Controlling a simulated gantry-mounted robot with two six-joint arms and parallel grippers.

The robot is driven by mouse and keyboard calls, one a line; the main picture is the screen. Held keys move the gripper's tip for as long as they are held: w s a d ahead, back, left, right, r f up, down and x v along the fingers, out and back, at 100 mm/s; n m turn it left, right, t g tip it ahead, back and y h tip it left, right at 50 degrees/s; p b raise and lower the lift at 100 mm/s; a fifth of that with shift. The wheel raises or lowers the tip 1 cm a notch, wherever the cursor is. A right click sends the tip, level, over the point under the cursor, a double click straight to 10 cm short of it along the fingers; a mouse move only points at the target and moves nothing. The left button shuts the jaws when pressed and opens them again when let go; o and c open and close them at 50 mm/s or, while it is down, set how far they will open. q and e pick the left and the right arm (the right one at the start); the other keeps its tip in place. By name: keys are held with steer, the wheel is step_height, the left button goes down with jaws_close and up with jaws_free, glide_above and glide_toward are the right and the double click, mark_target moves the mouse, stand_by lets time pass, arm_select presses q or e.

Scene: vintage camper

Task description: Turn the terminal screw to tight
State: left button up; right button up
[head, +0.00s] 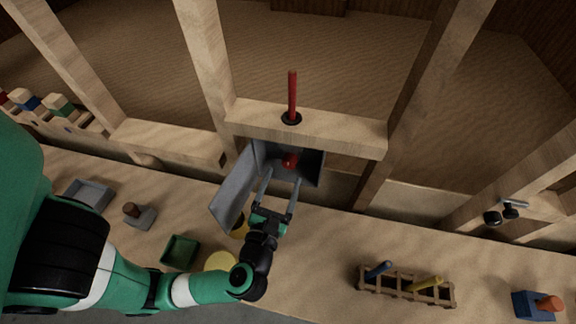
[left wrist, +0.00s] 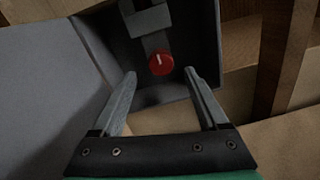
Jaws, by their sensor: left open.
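The red terminal screw (head: 290,160) sits inside an open grey box (head: 314,166) fixed under the wooden crossbeam. In the left wrist view the screw (left wrist: 161,62) is a round red knob with a pale line on its face, pointing roughly upward. The box's grey door (head: 235,190) hangs open to the left. My left gripper (head: 281,180) is open and empty in front of the box, its fingertips near the screw. In the left wrist view the fingers (left wrist: 162,78) lie to either side below the knob, apart from it. My right gripper is not in view.
A red rod (head: 292,95) stands on the crossbeam (head: 350,128) above the box. Wooden posts flank it. On the bench are a green tray (head: 180,250), a grey tray (head: 88,194), a wooden rack (head: 400,286) with blue and yellow tools, and a blue block (head: 533,306).

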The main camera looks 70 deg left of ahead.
mark_target(288, 166)
arm_select(q)
steer(key=x, duration=0.5)
steer(key=shift+w+a+b, duration=0.1)
steer(key=shift+w+b, duration=0.05)
steer(key=shift+b, duration=0.15)
jaws_close()
